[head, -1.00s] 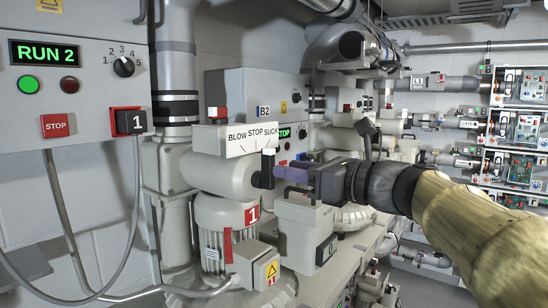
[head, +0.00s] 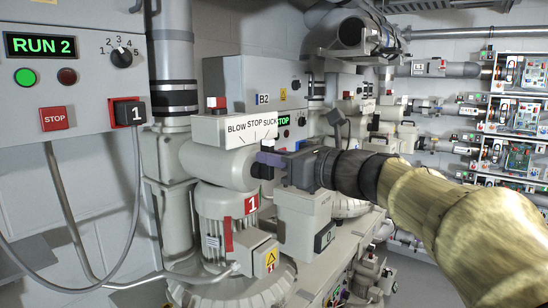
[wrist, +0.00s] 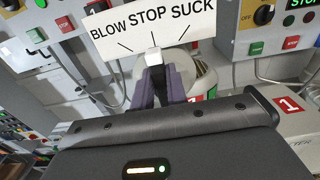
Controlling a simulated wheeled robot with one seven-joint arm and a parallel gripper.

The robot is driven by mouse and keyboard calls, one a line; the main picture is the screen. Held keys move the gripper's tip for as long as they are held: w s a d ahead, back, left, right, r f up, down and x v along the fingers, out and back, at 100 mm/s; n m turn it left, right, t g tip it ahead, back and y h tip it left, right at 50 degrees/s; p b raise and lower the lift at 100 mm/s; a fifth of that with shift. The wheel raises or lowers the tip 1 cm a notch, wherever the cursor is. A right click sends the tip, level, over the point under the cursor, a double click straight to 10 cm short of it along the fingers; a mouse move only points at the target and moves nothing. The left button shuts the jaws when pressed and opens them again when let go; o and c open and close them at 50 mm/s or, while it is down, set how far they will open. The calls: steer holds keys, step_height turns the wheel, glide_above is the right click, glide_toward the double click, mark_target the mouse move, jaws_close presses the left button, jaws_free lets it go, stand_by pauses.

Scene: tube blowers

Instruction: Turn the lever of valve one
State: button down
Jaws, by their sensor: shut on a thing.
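Valve one is the pale valve body (head: 215,165) above the grey motor with a red "1" plate (head: 251,205). Its white sign (head: 238,131) reads BLOW, STOP, SUCK. The lever (wrist: 153,57), dark with a white tip, stands below the sign near the STOP mark in the wrist view. My gripper (wrist: 155,78) has its purple fingers shut on the lever, one on each side.
A control panel (head: 84,88) with a RUN 2 display and a STOP button is at the left, with hanging cables. A grey box (head: 302,222) stands under my gripper. More blowers and pipes stand behind. Open floor shows at the lower right.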

steer(key=shift+f+n+b, duration=0.15)
steer(key=shift+n+b, duration=0.15)
steer(key=shift+b, duration=0.15)
steer(key=n+b, duration=0.1)
steer(key=b, duration=0.1)
steer(key=n+b, duration=0.1)
steer(key=s+n+b, duration=0.1)
steer(key=b, duration=0.1)
steer(key=shift+a+f+n+b, duration=0.3)
steer(key=shift+a+n+b, duration=0.05)
steer(key=shift+a+n, duration=0.05)
steer(key=n+b, duration=0.3)
steer(key=b, duration=0.1)
steer(key=shift+s+a+f, duration=0.15)
steer(key=shift+s+a, duration=0.1)
steer(key=shift+s, duration=0.1)
steer(key=shift+n+b, duration=0.6)
steer(key=shift+n, duration=0.1)
steer(key=shift+a, duration=0.1)
steer(key=c, duration=1.4)
jaws_free()
steer(key=shift+s, duration=0.1)
